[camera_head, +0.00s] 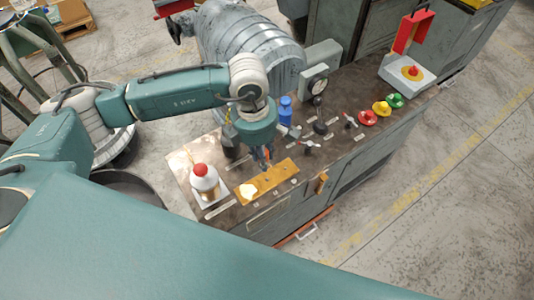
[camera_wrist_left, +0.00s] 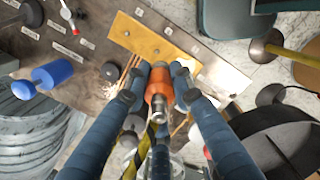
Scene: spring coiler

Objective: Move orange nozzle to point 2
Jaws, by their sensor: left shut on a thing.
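The orange nozzle (camera_wrist_left: 158,88) has a metal tip and sits between the fingers of my left gripper (camera_wrist_left: 161,78) in the left wrist view. The gripper is shut on it. In the head view my left gripper (camera_head: 265,158) points down at the back edge of a yellow plate (camera_head: 275,180); the nozzle is hard to make out there. The yellow plate (camera_wrist_left: 143,38) also shows beyond the fingertips in the wrist view, with small dark round spots on it. Small labels line its far side, too small to read. I cannot tell whether the nozzle touches the plate. My right gripper is not in view.
Red, yellow and green buttons (camera_head: 382,108) are farther right.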

